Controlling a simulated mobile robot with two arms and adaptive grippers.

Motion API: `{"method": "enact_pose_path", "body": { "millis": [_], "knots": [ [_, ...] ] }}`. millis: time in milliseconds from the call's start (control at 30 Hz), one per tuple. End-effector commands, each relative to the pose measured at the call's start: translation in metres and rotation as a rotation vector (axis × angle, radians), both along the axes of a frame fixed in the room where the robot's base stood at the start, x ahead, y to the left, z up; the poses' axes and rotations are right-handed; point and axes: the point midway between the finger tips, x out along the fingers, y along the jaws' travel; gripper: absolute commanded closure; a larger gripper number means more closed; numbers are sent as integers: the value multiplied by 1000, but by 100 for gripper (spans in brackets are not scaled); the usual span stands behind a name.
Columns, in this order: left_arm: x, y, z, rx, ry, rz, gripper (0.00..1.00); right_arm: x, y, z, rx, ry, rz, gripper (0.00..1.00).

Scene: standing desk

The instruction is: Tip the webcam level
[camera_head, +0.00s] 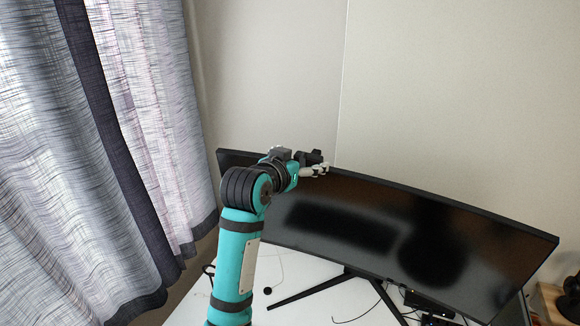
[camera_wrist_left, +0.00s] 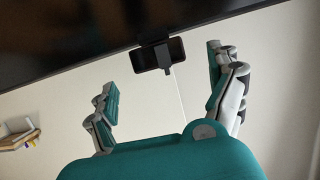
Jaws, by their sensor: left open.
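The webcam (camera_wrist_left: 158,55) is a small dark box clipped at the edge of the black monitor (camera_wrist_left: 60,40). In the left wrist view it appears between my open fingers, a little beyond them, with no clear contact. In the head view the webcam (camera_head: 312,157) is a dark shape at the monitor's top edge, right beside my left gripper (camera_head: 319,169), and partly hidden by it. My left gripper is open and empty, its fingers on either side of the webcam in the left wrist view. My right gripper is not in view.
The wide curved monitor (camera_head: 480,240) stands on a white desk (camera_head: 300,285). A curtain (camera_head: 80,150) hangs at the left. Cables and a small dark device (camera_head: 428,302) lie under the screen. A shelf (camera_wrist_left: 18,138) shows in the left wrist view. The wall behind is bare.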

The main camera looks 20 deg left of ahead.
Motion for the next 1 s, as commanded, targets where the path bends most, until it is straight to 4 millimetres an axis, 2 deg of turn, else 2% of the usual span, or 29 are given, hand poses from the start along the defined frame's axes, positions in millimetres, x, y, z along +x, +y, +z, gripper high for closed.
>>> {"method": "enact_pose_path", "body": {
  "millis": [100, 333, 500, 867, 967, 1000],
  "knots": [
    [-25, 3, 8, 0, -2, 1, 9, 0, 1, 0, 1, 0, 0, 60],
    [-55, 5, 17, 0, 0, 0, 9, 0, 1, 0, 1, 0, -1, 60],
    [-61, 5, 18, 0, 1, 0, 9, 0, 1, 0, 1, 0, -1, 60],
    [-61, 5, 18, 0, 1, 0, 9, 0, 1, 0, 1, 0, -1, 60],
    [-63, 6, 11, 3, 15, 1, 9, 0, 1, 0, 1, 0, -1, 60],
    [-66, 6, 2, 5, 33, 1, 9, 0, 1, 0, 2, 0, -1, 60]
  ]
}}
